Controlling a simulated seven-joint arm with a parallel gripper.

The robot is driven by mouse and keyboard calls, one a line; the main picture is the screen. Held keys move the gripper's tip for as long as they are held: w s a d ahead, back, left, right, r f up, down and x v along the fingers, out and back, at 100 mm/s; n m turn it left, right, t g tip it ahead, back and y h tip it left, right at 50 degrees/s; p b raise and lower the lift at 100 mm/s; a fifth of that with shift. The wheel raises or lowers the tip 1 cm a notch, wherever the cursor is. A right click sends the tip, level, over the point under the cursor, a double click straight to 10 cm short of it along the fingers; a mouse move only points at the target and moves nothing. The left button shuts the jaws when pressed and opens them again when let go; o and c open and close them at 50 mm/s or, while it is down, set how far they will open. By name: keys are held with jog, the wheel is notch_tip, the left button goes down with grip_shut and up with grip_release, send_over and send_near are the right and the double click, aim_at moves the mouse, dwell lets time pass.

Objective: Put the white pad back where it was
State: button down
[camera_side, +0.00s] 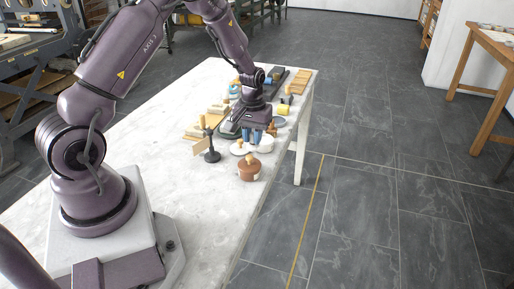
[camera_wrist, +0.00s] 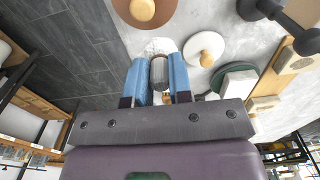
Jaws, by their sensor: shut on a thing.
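My gripper (camera_wrist: 158,62) has two blue fingers. They are shut on the grey upright part of a white, rough-edged pad (camera_wrist: 160,46), whose white face shows just beyond the fingertips. In the side view my gripper (camera_side: 259,134) points down near the right edge of the table, with the white pad (camera_side: 266,144) below its fingers. I cannot tell whether the pad touches the table. A separate white disc with a wooden knob (camera_wrist: 204,60) lies beside it; it also shows in the side view (camera_side: 237,150).
A brown round piece with a wooden knob (camera_side: 249,173) stands in front. A black stand (camera_side: 212,156), a dark green piece (camera_wrist: 236,82) and wooden blocks (camera_side: 196,131) are close by. A yellow item (camera_side: 283,110) lies behind. The near tabletop (camera_side: 190,190) is clear.

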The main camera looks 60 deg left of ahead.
aim_at(257, 148)
jog(key=shift+w+a+f, duration=0.2)
jog(key=shift+w+f, duration=0.2)
jog(key=shift+f, duration=0.2)
jog(key=shift+w+a+f, duration=0.2)
jog(key=shift+w+f, duration=0.15)
jog(key=shift+f, duration=0.2)
jog(key=shift+w+f, duration=0.1)
jog(key=shift+f, duration=1.45)
jog(key=c, duration=1)
grip_release()
jog(key=shift+f, duration=0.15)
jog(key=shift+c, duration=0.2)
